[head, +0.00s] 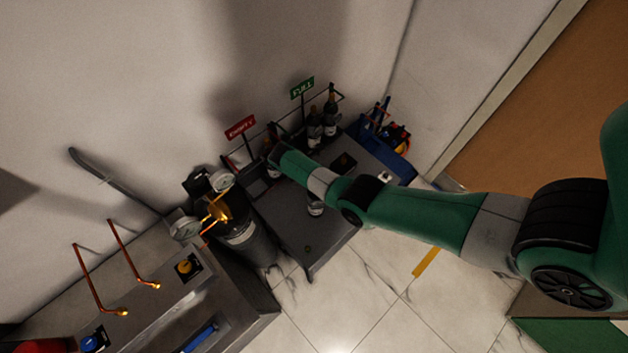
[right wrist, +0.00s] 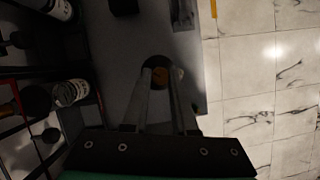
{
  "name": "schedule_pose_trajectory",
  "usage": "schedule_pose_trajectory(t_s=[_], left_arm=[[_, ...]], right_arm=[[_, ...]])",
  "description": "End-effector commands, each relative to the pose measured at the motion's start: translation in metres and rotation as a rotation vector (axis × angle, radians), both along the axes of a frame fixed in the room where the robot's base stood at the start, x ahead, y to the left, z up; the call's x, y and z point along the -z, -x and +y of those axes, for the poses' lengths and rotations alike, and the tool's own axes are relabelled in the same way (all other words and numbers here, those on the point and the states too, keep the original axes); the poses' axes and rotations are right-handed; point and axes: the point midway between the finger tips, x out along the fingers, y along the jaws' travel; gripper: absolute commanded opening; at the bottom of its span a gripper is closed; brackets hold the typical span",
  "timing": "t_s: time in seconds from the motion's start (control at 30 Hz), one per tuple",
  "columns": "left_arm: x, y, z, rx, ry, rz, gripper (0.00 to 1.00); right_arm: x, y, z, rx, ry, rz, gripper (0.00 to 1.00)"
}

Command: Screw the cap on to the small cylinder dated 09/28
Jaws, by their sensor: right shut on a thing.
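My right gripper (right wrist: 158,75) points down over the grey table, with its two fingers closed around a small round thing (right wrist: 163,80). The thing has a dark rim and a brown face; I cannot tell whether it is the cap or a cylinder's top. In the head view, my green right arm hides this gripper. A small dark cylinder with a white label (head: 315,208) shows just below the arm on the table. Other small labelled cylinders stand in the rack, one by the FULL sign (head: 314,128). No date is readable. My left gripper is not in view.
A red EMPTY sign (head: 240,127) and a green FULL sign (head: 302,88) mark the rack at the wall. A large black cylinder with gauges (head: 240,235) stands left of the table. A blue bin (head: 393,150) sits at the back right. The table's front part is mostly clear.

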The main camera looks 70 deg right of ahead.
Motion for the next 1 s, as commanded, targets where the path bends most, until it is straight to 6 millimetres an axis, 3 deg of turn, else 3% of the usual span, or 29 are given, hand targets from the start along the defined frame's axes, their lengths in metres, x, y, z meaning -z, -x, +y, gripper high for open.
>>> schedule_pose_trajectory(t_s=[0.6,0.97,1.0], left_arm=[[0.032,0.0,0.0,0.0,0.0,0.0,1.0],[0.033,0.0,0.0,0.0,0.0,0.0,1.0],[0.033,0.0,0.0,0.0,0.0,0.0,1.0]], right_arm=[[0.002,-0.001,-0.001,0.275,0.001,-0.002,0.0],[-0.001,-0.001,-0.001,0.311,0.001,-0.001,0.0],[-0.001,-0.001,-0.001,0.311,0.001,-0.001,0.33]])
